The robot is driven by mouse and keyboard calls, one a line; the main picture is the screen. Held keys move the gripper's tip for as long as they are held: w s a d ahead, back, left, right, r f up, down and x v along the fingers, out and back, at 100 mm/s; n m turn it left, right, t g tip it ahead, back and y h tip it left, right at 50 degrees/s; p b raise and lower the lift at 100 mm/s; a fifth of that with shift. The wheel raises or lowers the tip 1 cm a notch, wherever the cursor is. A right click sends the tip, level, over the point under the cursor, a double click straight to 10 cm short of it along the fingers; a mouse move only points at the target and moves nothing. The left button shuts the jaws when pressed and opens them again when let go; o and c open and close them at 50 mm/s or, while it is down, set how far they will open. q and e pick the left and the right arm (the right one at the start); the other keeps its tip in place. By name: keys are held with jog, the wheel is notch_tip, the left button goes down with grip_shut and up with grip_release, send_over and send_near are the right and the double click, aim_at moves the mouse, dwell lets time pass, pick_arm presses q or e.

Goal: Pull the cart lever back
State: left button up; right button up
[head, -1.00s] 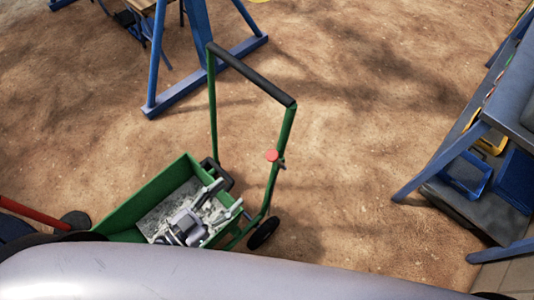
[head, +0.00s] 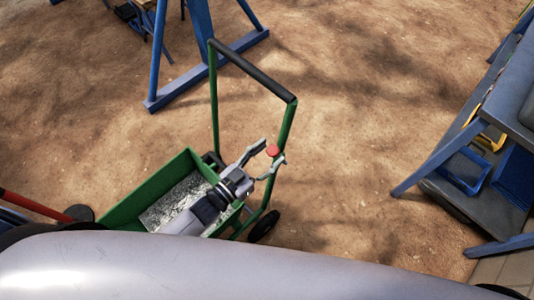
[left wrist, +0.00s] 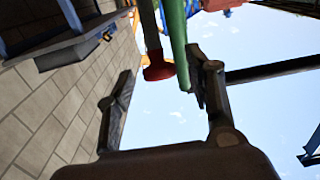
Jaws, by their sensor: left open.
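The green cart (head: 150,188) stands on the ground left of centre in the head view, its tall push frame topped by a black bar (head: 250,69). The lever's red knob (head: 273,150) sits at the right post of that frame. My left gripper (head: 270,157) is open, its fingers reaching to either side of the knob. In the left wrist view the red knob (left wrist: 158,70) lies between the two spread fingers, nearer the right one, with the green post (left wrist: 176,40) just beside it. I cannot tell whether a finger touches. My right gripper is not in view.
The cart's tray holds grey rubble (head: 180,205). A blue-framed table with blue bins (head: 465,170) stands at the right. A blue stand (head: 205,70) is at the back left. Bare dirt lies between them.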

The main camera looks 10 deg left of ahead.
pick_arm(q)
grip_shut()
dwell(0.6)
